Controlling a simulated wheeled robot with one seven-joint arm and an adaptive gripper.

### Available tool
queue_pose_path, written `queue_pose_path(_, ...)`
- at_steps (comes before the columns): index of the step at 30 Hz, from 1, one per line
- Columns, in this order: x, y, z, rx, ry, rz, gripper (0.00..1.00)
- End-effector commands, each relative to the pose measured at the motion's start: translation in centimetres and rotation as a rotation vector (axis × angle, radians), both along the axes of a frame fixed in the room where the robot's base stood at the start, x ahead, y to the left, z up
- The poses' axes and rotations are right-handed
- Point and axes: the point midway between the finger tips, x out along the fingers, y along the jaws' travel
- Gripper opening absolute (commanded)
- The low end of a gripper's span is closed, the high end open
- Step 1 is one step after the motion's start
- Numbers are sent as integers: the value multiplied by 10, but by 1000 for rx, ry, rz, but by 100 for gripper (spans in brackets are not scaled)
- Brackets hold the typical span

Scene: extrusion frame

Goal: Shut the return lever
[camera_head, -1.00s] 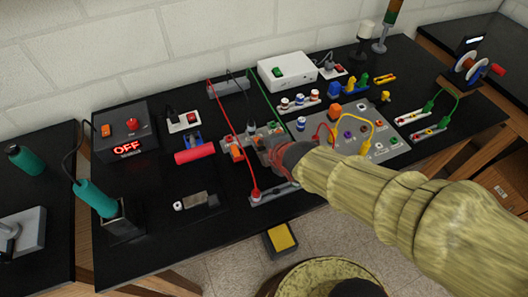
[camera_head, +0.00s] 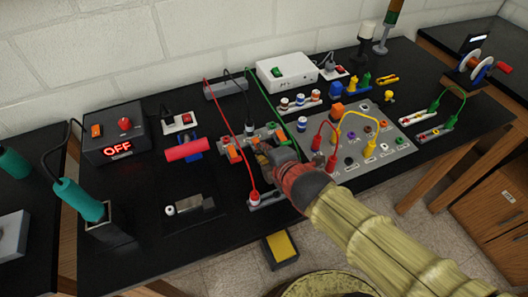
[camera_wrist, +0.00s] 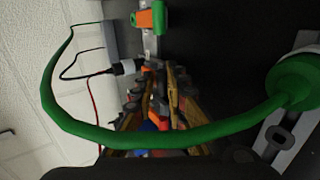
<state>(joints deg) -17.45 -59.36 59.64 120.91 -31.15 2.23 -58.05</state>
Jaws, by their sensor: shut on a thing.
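A row of grey lever connectors (camera_head: 265,135) with orange levers sits mid-bench in the head view. One orange lever (camera_head: 233,156) shows at the left of the row. My gripper (camera_head: 262,152) reaches this row from the front right, and its wrist covers part of it. In the wrist view my two brownish fingers (camera_wrist: 162,88) are close together, with a small orange lever (camera_wrist: 148,69) at their tips. They appear shut on it, though its angle is unclear. Another connector with orange and green parts (camera_wrist: 150,18) lies above. A green cable (camera_wrist: 150,138) crosses in front of the fingers.
Red (camera_head: 228,135) and black cables arch over the row's left side. A grey panel (camera_head: 385,150) with red and yellow leads lies to the right. The control box (camera_head: 115,135) reads OFF.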

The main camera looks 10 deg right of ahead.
Motion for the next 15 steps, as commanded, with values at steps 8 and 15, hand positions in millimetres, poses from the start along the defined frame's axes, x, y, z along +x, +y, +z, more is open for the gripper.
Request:
queue_pose_path(8, 0, 0, -2, 0, 1, -1, 0)
queue_pose_path(15, 0, 0, -2, 0, 1, -1, 17)
